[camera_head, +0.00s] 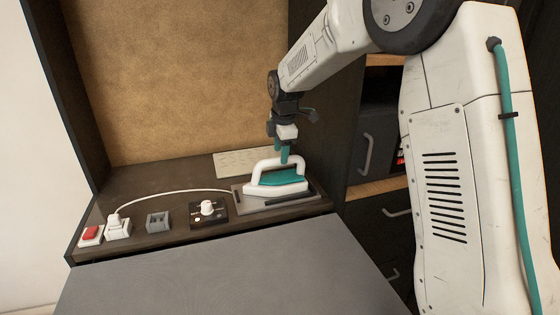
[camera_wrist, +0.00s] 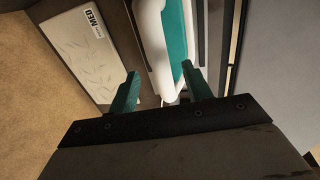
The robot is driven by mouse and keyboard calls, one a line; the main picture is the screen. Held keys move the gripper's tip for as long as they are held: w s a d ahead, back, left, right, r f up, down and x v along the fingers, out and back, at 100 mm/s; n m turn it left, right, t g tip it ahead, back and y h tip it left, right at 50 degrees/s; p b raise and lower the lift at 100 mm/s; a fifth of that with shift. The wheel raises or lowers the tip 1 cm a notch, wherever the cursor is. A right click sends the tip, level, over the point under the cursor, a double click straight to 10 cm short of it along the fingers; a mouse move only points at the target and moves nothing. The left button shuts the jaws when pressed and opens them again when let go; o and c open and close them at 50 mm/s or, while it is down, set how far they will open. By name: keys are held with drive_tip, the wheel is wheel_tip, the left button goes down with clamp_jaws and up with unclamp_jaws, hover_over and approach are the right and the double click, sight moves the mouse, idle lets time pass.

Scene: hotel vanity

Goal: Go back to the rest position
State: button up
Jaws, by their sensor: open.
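My gripper (camera_head: 284,154) is over the iron in the head view, with its fingertips close to the top of the handle. In the wrist view my gripper (camera_wrist: 163,88) has its two teal fingers spread apart with nothing held between them. The white and teal iron (camera_head: 275,181) rests on a grey stand (camera_head: 243,197) at the right of the dark counter. The iron also shows in the wrist view (camera_wrist: 152,40), beyond the fingers. I cannot tell whether the fingers touch the handle.
On the counter (camera_head: 150,183) stand a red switch (camera_head: 91,233), a white plug (camera_head: 118,227) with a cord, a grey socket block (camera_head: 157,221) and a dial box (camera_head: 208,211). A pale card (camera_head: 245,162) lies behind the iron. Dark drawers (camera_head: 378,235) are at the right.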

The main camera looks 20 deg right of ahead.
drive_tip(key=s+d+r+m, duration=0.1)
drive_tip(key=s+r+m, duration=0.35)
drive_tip(key=s, duration=0.55)
drive_tip(key=s+d+r+m, duration=0.1)
drive_tip(key=s+r+m, duration=0.2)
drive_tip(key=s+r, duration=0.5)
drive_tip(key=s+f+m, duration=0.1)
drive_tip(key=s+m, duration=0.2)
drive_tip(key=s, duration=0.6)
drive_tip(key=s+f+m, duration=0.2)
drive_tip(key=s+m, duration=0.2)
drive_tip(key=s, duration=0.5)
drive_tip(key=s+f+m+g, duration=0.1)
drive_tip(key=s+f+m, duration=0.1)
drive_tip(key=s, duration=0.7)
drive_tip(key=shift+d+f+m, duration=0.15)
drive_tip(key=shift+d+m, duration=0.25)
drive_tip(key=shift+m, duration=0.35)
drive_tip(key=shift+w, duration=0.1)
